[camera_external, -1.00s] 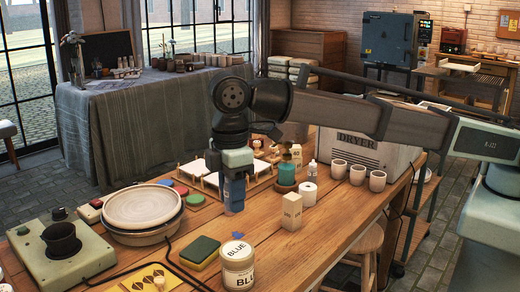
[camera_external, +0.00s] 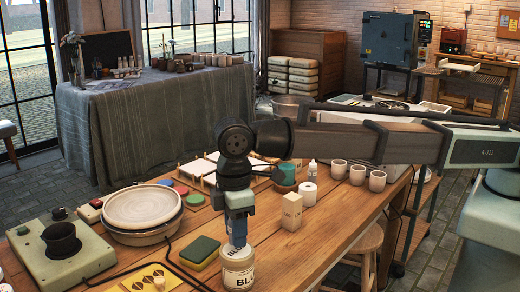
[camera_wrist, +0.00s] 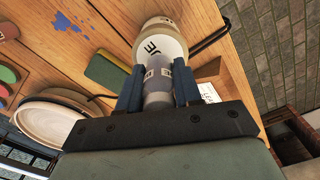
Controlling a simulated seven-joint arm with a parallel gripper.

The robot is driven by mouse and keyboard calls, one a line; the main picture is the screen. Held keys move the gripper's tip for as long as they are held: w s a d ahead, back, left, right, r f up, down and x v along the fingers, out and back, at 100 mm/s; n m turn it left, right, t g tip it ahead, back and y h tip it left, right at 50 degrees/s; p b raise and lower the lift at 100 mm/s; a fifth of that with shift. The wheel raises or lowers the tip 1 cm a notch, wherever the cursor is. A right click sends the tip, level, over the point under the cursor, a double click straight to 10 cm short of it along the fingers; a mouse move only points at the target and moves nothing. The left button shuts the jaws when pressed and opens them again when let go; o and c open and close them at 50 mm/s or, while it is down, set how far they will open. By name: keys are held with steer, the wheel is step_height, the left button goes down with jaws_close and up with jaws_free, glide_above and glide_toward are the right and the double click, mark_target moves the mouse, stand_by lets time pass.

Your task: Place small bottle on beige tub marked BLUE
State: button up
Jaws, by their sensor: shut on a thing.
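The beige tub marked BLUE (camera_external: 238,272) stands near the front edge of the wooden table. My gripper (camera_external: 238,225) is directly above it, pointing down. It is shut on a small bottle (camera_external: 236,236) with a dark label, held upright over the tub's lid. In the wrist view the bottle (camera_wrist: 157,82) sits between the two blue fingers of my gripper (camera_wrist: 158,92), with the tub (camera_wrist: 160,42) just beyond its end. The bottle's base looks very near or touching the lid; I cannot tell which.
A green and yellow sponge (camera_external: 200,252) lies left of the tub. A cream box (camera_external: 291,211) and a white roll (camera_external: 308,193) stand to the right behind.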

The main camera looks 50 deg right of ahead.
steer(key=shift+f, duration=0.8)
steer(key=shift+f, duration=0.1)
steer(key=o, duration=1)
step_height(320, 180, up, 12)
steer(key=shift+r, duration=0.15)
